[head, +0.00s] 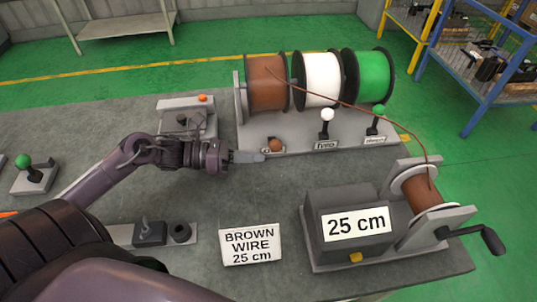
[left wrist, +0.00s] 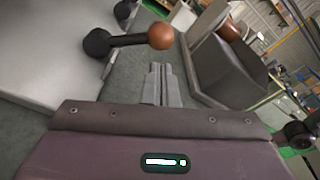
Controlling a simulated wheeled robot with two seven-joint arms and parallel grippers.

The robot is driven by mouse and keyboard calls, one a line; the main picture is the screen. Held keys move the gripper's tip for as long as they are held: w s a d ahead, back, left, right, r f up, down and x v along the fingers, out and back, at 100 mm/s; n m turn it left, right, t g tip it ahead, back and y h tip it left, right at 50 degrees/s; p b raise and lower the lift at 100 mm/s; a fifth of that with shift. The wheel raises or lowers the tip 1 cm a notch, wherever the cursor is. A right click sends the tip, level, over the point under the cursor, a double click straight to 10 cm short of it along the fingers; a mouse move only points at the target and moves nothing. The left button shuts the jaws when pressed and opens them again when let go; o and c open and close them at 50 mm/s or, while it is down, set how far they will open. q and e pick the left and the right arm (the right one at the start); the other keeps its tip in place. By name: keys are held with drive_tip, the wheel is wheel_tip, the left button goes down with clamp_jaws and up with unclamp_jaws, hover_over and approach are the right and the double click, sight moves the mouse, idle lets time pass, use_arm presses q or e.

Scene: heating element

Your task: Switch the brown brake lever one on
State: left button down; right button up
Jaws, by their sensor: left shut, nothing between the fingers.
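The brown brake lever (head: 276,145) has a round brown knob and stands at the left front of the spool stand (head: 300,138). Its knob sits lower than the white lever (head: 327,115) and the green lever (head: 378,110). In the left wrist view the brown lever (left wrist: 161,36) shows as a knob on a dark shaft, lying nearly sideways in the picture. My left gripper (head: 258,157) is shut and empty, its tips close to the brown knob. In the left wrist view the gripper tips (left wrist: 160,70) are below the knob, with a gap in the picture. My right gripper is out of view.
Brown, white and green wire spools stand behind the levers. A brown wire runs to the winder (head: 352,225) marked 25 cm, which has a crank (head: 490,238). A sign (head: 251,244) reads "BROWN WIRE 25 cm". Bare grey tabletop (head: 265,190) lies between gripper and sign.

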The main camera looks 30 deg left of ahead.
use_arm(q)
drive_tip(key=shift+x, duration=1.95)
drive_tip(key=shift+r, duration=0.1)
drive_tip(key=shift+w+a+r+n, duration=0.15)
drive_tip(key=shift+r+n, duration=0.2)
drive_tip(key=shift+n, duration=0.25)
drive_tip(key=shift+w+a+r+n, duration=0.1)
drive_tip(key=shift+w+r+n, duration=0.15)
drive_tip(key=shift+n, duration=0.25)
drive_tip(key=shift+w+a+r+n, duration=0.1)
drive_tip(key=shift+a+r+n, duration=0.05)
drive_tip(key=shift+r+n, duration=0.3)
drive_tip(key=shift+w+a+r+n+h+b, duration=0.15)
drive_tip(key=shift+w+r+n+h, duration=0.1)
drive_tip(key=shift+n, duration=0.4)
drive_tip(key=shift+w+a+r+n+h+b, duration=0.15)
drive_tip(key=shift+w+a+r+n, duration=0.1)
drive_tip(key=shift+n, duration=0.35)
drive_tip(key=shift+w+a+r+n+h+b, duration=0.15)
drive_tip(key=shift+w+a+r+n+b, duration=0.15)
drive_tip(key=shift+w+n+b, duration=0.25)
drive_tip(key=shift+w+a+r+n+h+b, duration=0.15)
drive_tip(key=shift+w+a+r+n+b, duration=0.15)
drive_tip(key=shift+n, duration=0.35)
drive_tip(key=shift+r+g, duration=0.2)
drive_tip(key=shift+g, duration=0.1)
